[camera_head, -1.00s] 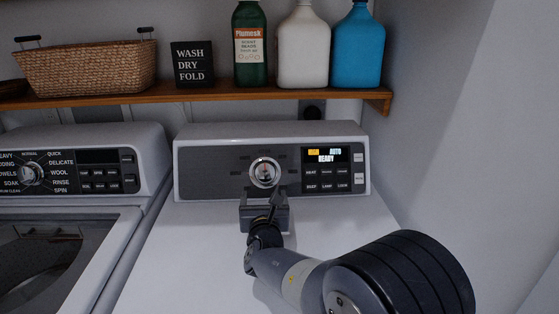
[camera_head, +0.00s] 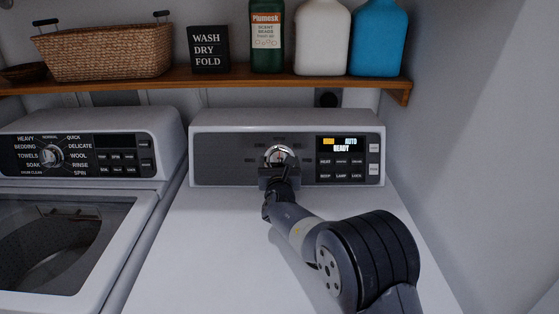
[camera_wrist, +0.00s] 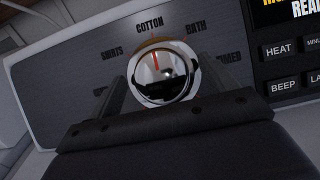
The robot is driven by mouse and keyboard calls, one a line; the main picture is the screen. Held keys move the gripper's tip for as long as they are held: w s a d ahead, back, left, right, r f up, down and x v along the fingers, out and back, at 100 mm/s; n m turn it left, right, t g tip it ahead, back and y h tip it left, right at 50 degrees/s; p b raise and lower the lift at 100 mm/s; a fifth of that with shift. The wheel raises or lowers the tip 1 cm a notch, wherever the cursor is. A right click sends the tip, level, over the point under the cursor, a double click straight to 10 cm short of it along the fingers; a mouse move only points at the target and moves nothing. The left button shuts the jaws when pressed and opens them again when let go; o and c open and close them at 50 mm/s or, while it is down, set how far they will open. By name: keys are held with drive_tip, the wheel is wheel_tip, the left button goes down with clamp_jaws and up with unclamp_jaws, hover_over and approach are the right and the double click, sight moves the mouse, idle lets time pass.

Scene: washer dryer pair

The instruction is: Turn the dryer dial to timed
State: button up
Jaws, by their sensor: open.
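The dryer dial (camera_head: 281,156) is a round chrome knob on the dryer's dark control panel. In the wrist view the dial (camera_wrist: 161,72) carries a red mark pointing up, close to the COTTON label (camera_wrist: 150,24). The TIMED label (camera_wrist: 229,57) is to the right of the dial, partly covered by a finger. My gripper (camera_head: 279,171) is at the panel in front of the dial. In the wrist view my gripper (camera_wrist: 165,85) has its fingers apart, one on each side of the dial. I cannot tell whether they touch it.
The washer (camera_head: 60,185) stands to the left. A wooden shelf (camera_head: 200,83) with a basket (camera_head: 105,52), a sign (camera_head: 208,49) and bottles runs above. A wall is at the right.

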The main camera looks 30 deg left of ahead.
drive_tip(key=shift+w+a, duration=0.15)
drive_tip(key=shift+w, duration=0.15)
drive_tip(key=c, duration=0.9)
drive_tip(key=shift+c, duration=0.2)
drive_tip(key=shift+m, duration=0.3)
